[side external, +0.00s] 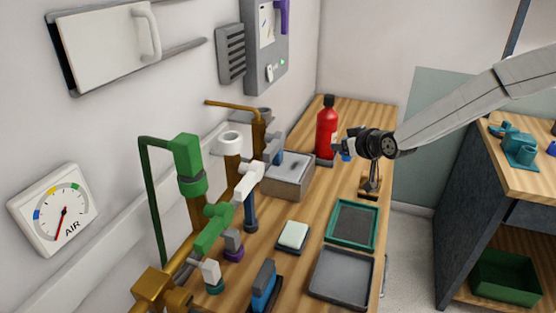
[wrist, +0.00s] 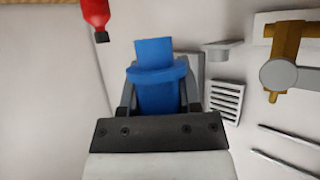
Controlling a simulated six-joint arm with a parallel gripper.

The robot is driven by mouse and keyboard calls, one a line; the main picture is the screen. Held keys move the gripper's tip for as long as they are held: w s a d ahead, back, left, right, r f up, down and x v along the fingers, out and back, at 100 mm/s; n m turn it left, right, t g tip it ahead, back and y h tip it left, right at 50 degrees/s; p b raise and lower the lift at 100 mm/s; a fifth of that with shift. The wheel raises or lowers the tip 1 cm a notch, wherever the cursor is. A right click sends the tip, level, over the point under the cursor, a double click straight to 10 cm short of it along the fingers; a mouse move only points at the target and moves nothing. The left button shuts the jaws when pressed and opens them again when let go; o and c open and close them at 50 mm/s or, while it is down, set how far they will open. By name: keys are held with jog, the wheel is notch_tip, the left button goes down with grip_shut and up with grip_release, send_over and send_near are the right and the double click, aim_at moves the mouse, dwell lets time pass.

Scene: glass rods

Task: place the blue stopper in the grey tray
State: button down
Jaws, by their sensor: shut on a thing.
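My gripper (side external: 345,149) is at the back right of the bench in the side view, raised above the wooden top and just right of the red bottle. It is shut on the blue stopper (wrist: 155,90), which stands between the two grey fingers in the wrist view. Only a small blue part of the stopper (side external: 346,156) shows in the side view. The grey tray (side external: 342,277) lies at the bench's front right, empty, well apart from my gripper.
A green-rimmed tray (side external: 352,224) lies just behind the grey tray. A pale block on a dark base (side external: 293,235) and a blue-and-grey item (side external: 263,287) stand left of the trays. The red bottle (side external: 327,128) is near my gripper. Pipes and valves (side external: 210,228) crowd the left.

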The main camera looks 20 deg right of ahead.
jog(key=s+d+f, duration=0.4)
jog(key=s+f, duration=0.2)
jog(key=s, duration=0.4)
jog(key=n+g+y, duration=0.4)
jog(key=n+y, duration=0.4)
send_over(350, 270)
notch_tip(350, 270, down, 13)
jog(key=shift+f, duration=2.1)
jog(key=shift+f, duration=0.1)
jog(key=shift+f, duration=1.7)
jog(key=shift+f, duration=0.15)
